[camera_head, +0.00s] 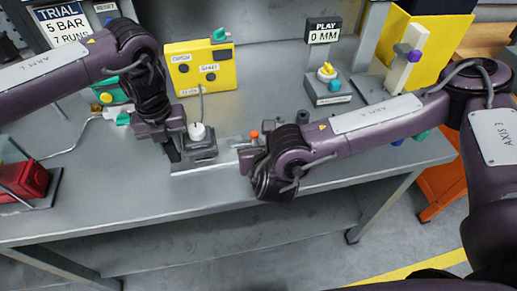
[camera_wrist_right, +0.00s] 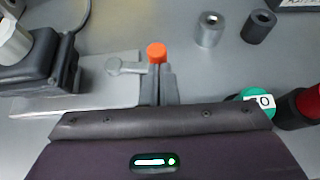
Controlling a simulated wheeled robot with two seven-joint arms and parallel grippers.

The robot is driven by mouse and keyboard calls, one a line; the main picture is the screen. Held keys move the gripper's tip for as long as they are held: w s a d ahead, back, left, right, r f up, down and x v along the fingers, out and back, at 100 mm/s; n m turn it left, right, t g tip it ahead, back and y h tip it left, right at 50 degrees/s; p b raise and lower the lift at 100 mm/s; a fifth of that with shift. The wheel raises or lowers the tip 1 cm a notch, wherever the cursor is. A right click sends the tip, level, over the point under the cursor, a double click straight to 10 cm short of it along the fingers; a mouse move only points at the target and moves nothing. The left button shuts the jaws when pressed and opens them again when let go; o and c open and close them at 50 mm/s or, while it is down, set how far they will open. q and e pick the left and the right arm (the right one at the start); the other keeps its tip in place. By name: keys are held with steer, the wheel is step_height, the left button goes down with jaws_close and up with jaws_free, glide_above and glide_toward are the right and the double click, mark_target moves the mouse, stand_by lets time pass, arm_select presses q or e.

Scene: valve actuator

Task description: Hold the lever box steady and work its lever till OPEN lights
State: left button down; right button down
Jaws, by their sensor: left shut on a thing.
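The lever box (camera_head: 203,150) is a dark grey block with a white round top, on a pale base plate (camera_wrist_right: 85,95). My left gripper (camera_head: 172,150) is shut on its left side. The lever (camera_wrist_right: 127,68) is a grey arm with an orange knob (camera_wrist_right: 156,52), just right of the box; the knob also shows in the head view (camera_head: 254,134). My right gripper (camera_wrist_right: 159,88) is at the knob end, its fingers close together there; whether they clamp the lever is unclear. The yellow lamp panel (camera_head: 218,82) behind has dark round lamps; neither looks lit.
A cable (camera_head: 202,103) runs from the panel to the box. A silver cylinder (camera_wrist_right: 209,29) and a black one (camera_wrist_right: 258,26) stand beyond my right gripper. A green-topped item (camera_wrist_right: 258,103) is close on its right. A red block (camera_head: 24,180) is at the left table edge.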

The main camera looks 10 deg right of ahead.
steer(key=shift+v, duration=2.5)
steer(key=shift+s+a+r, duration=0.15)
steer(key=shift+s+r, duration=0.05)
steer(key=shift+s, duration=0.5)
steer(key=shift+v, duration=2.9)
steer(key=shift+w+r, duration=0.1)
steer(key=shift+w, duration=0.05)
